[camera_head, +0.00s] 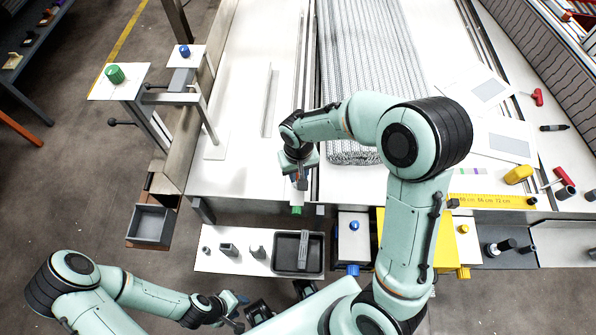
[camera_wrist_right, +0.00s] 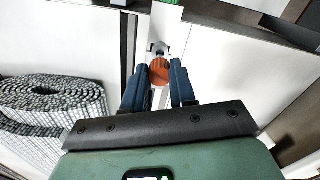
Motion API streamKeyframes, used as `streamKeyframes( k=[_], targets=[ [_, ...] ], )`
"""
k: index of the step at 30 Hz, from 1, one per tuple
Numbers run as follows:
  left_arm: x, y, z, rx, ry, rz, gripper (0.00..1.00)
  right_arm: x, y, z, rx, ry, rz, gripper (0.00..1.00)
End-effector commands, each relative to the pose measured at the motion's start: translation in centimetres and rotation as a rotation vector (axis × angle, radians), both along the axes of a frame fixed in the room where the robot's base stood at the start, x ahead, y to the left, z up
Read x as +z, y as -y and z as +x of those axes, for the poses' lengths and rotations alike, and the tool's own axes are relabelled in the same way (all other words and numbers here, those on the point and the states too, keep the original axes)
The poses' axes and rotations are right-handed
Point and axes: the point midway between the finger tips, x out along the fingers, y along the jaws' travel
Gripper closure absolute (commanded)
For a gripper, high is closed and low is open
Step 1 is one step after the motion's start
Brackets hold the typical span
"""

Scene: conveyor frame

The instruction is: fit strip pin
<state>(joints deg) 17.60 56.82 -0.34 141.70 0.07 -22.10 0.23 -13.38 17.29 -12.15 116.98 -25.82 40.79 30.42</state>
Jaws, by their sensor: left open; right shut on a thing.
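My right gripper (camera_wrist_right: 158,68) is shut on a pin with an orange-red round head (camera_wrist_right: 159,72); a small grey metal part shows just beyond the head. In the head view my right gripper (camera_head: 299,182) is low over the front edge of the conveyor frame. A narrow light strip (camera_wrist_right: 165,25) runs beyond the pin, with a green piece (camera_wrist_right: 160,2) at its far end. The green piece also shows in the head view (camera_head: 296,210). Whether the pin touches the strip cannot be told. My left gripper (camera_head: 238,312) is open and empty at the lower left.
A rolled grey mesh belt (camera_head: 352,152) lies beside my right forearm, also in the wrist view (camera_wrist_right: 52,92). A shelf with a black tray (camera_head: 286,266) and small parts is below the frame edge. A grey bin (camera_head: 151,226) hangs left. The white panel (camera_head: 240,100) is mostly clear.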

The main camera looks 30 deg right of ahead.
Motion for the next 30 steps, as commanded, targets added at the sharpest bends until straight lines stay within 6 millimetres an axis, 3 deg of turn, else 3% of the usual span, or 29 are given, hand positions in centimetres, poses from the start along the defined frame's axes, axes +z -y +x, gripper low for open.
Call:
streamKeyframes(
  k=[30],
  targets=[
    [-2.1,0.0,-1.1,0.0,-0.012,0.0,0.57,-2.5,0.0,0.0,0.0,-0.001,0.0,1.0]
  ],
)
